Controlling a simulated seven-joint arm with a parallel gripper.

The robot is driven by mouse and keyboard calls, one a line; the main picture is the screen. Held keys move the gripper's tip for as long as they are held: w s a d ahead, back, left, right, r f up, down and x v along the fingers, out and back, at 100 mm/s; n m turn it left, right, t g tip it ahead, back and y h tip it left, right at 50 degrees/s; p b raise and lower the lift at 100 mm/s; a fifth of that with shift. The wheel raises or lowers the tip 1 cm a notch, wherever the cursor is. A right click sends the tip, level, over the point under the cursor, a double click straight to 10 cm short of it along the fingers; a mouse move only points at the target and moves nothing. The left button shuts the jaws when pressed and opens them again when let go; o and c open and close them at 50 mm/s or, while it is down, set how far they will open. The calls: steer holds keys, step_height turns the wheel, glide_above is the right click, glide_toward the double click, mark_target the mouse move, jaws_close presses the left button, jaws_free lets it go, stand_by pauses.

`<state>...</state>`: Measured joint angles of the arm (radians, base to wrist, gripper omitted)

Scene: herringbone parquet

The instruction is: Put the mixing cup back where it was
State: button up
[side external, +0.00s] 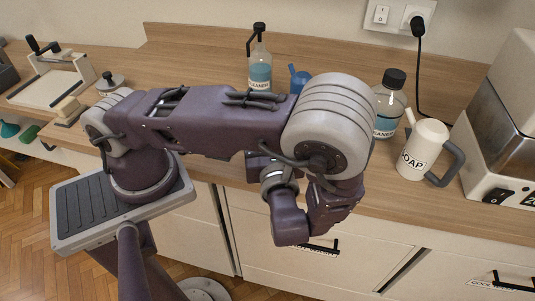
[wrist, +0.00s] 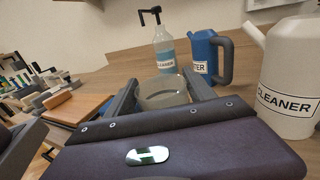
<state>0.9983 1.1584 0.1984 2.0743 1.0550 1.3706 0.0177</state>
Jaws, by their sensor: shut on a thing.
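The mixing cup (wrist: 161,97) is a clear, pale cup in the wrist view, held between the two grey fingers of my gripper (wrist: 162,86). The gripper is shut on it. The cup looks upright and empty, and its lower part is hidden by the gripper body. Whether it touches the counter cannot be told. In the side view my arm reaches right along the counter's front edge, and the cup and fingers are hidden behind it.
Beyond the cup stand a pump bottle (wrist: 164,50) and a blue jug (wrist: 207,58). A white jug marked CLEANER (wrist: 284,101) is close on the right. The side view shows a black-capped bottle (side external: 391,100), a SOAP jug (side external: 423,147) and a machine (side external: 505,130) rightward.

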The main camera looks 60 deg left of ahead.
steer(key=shift+f, duration=0.35)
steer(key=o, duration=1.7)
steer(key=v, duration=0.7)
steer(key=shift+d, duration=0.1)
steer(key=s+a+r+n+h, duration=0.1)
steer(key=s+r+n+h, duration=0.2)
steer(key=r+n+h, duration=0.2)
steer(key=s+r+n+g+h, duration=0.1)
steer(key=s+r+n+h, duration=0.2)
steer(key=r+n+h, duration=0.3)
steer(key=s+a+r+n+h, duration=0.1)
steer(key=s+r+n+h, duration=0.2)
steer(key=n, duration=0.8)
step_height(320, 180, up, 4)
steer(key=h, duration=0.2)
steer(key=shift+a+n+h, duration=0.3)
